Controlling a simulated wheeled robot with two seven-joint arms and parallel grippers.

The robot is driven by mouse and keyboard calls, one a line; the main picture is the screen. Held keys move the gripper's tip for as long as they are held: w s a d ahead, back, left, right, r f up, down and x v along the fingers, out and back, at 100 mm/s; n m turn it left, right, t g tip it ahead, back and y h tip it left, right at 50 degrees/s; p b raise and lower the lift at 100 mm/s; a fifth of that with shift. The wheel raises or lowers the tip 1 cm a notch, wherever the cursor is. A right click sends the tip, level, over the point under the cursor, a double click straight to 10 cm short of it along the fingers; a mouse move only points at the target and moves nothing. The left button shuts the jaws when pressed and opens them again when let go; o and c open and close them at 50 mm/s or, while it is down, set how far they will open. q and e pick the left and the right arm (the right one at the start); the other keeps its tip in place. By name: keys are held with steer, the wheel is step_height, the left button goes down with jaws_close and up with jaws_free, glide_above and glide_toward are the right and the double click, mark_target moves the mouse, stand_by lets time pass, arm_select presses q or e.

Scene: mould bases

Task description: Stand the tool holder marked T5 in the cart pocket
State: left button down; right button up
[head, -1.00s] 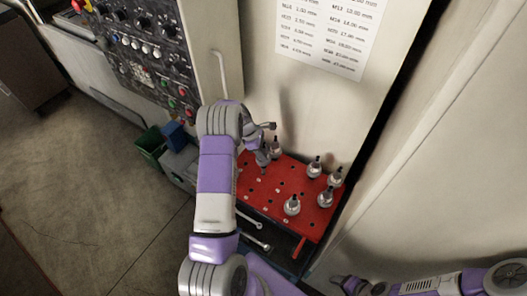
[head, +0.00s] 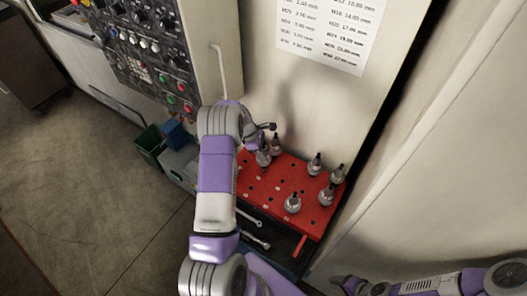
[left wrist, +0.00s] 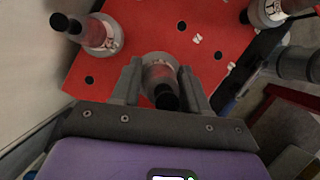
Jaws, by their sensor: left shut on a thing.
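The red cart top (head: 262,191) has rows of small round pockets. My left gripper (head: 262,150) is over its far left part, shut on a grey tool holder (head: 263,158). In the left wrist view the fingers (left wrist: 161,88) are on both sides of this tool holder (left wrist: 158,72), whose dark end points towards the camera. I cannot read a T5 mark on it, nor tell whether its lower end is in a pocket. My right gripper (head: 343,284) is at the bottom right, away from the cart; its finger gap is unclear.
Several more, including one at the front (head: 292,203), stand on the right half. A wall with a printed sheet (head: 335,30) rises behind the cart. A green bin (head: 150,144) is at its left.

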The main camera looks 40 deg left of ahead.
arm_select(q)
steer(key=shift+f, duration=0.3)
steer(key=shift+w+f+b, duration=0.1)
steer(key=shift+f+b, duration=1.35)
steer(key=shift+f, duration=0.3)
steer(key=c, duration=0.5)
jaws_free()
steer(key=shift+s+f, duration=0.15)
steer(key=shift+s, duration=0.05)
steer(key=shift+v, duration=3.9)
steer(key=shift+w, duration=0.1)
steer(key=shift+d, duration=0.1)
